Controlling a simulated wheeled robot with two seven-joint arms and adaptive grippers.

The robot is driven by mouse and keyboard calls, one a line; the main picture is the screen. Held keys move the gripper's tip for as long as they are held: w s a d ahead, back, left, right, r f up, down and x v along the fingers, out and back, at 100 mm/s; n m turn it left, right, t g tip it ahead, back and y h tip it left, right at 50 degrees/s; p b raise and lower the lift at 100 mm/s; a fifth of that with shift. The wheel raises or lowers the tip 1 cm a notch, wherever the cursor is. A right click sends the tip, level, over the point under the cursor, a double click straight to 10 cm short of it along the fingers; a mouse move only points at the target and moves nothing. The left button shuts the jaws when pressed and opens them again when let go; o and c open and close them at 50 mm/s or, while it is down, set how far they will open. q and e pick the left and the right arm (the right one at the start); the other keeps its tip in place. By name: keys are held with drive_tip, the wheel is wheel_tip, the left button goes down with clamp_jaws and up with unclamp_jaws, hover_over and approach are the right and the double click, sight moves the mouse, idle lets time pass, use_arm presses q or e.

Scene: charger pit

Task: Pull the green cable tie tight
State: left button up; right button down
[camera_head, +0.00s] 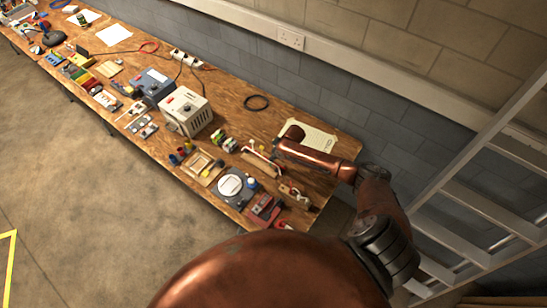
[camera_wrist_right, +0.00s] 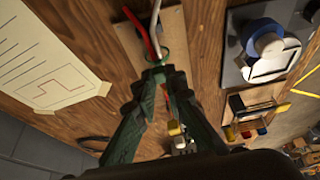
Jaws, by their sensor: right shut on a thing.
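In the right wrist view, a small green cable tie (camera_wrist_right: 163,57) loops around a red cable (camera_wrist_right: 139,30) and a white cable (camera_wrist_right: 155,22) on a pale wooden board (camera_wrist_right: 181,30). My right gripper (camera_wrist_right: 168,77), with dark green fingers, is shut at the near side of the loop, on the tie. Its fingertips hide the gripped part of the tie. In the head view, my right arm reaches in from the right over the bench, and the board (camera_head: 262,168) shows beside it. The tie is too small to make out there. My left gripper is not in view.
The wooden bench (camera_head: 228,108) runs along the wall. A paper sheet (camera_head: 313,137) lies behind the work spot. A round white-topped device (camera_head: 230,186) and a red box (camera_head: 263,209) stand in front. A grey-white box (camera_head: 186,110) is to the left. A ladder (camera_head: 480,200) stands at right.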

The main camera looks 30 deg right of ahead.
drive_tip(key=shift+r+p, duration=2)
drive_tip(key=shift+r, duration=0.35)
drive_tip(key=shift+f, duration=0.1)
drive_tip(key=c, duration=2)
unclamp_jaws()
drive_tip(key=shift+o, duration=0.2)
drive_tip(key=v, duration=1.2)
drive_tip(key=shift+s+f, duration=0.1)
